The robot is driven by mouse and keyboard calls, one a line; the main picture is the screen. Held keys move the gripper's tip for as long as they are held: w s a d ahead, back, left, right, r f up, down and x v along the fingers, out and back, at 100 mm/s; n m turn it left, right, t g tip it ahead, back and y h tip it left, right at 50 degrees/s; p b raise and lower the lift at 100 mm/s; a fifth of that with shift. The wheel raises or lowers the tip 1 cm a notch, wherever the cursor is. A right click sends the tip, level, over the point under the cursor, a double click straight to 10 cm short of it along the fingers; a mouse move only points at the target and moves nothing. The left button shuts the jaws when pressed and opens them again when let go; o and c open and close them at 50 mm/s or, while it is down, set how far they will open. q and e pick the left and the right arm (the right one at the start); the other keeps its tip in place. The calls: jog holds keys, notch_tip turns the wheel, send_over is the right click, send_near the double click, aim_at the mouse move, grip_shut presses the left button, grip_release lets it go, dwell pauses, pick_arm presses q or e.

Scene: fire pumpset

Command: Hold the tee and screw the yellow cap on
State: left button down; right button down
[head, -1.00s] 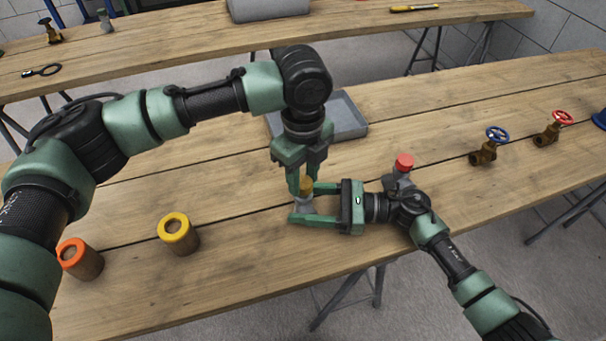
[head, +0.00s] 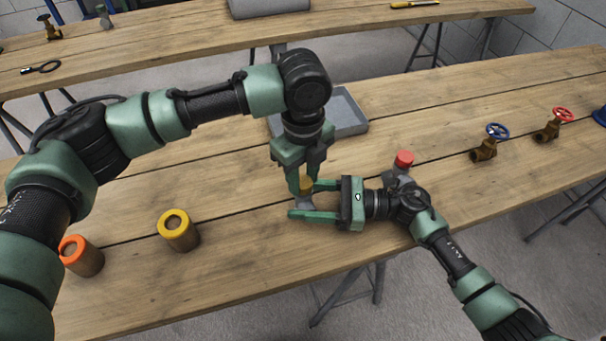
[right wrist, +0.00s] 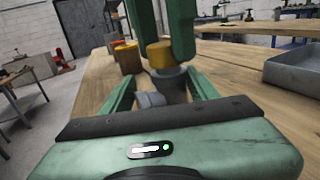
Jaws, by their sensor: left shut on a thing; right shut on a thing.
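The yellow cap (head: 306,184) is between the fingertips of my left gripper (head: 306,188), which points straight down. The cap also shows in the right wrist view (right wrist: 160,55), upright on top of the grey tee (right wrist: 172,82). I cannot tell how far it is threaded on. My right gripper (head: 314,201) reaches in from the right, level and low over the table. Its two fingers are shut around the tee, which is mostly hidden in the head view. The tee's side branch (right wrist: 150,100) faces the right wrist camera.
A yellow-rimmed brown cylinder (head: 178,232) and an orange-rimmed one (head: 82,257) stand at left. A grey tray (head: 348,113) lies behind my grippers. A red-capped grey fitting (head: 404,160) stands close behind my right wrist. Blue-wheeled (head: 485,151) and red-wheeled (head: 547,136) valves stand at right.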

pick_arm(q)
jog(key=m, duration=1.4)
jog(key=shift+m, duration=0.3)
jog(key=m, duration=0.4)
jog(key=shift+m, duration=0.3)
jog(key=c, duration=1)
grip_release()
jog(key=shift+o, duration=0.2)
jog(key=shift+r, duration=2.25)
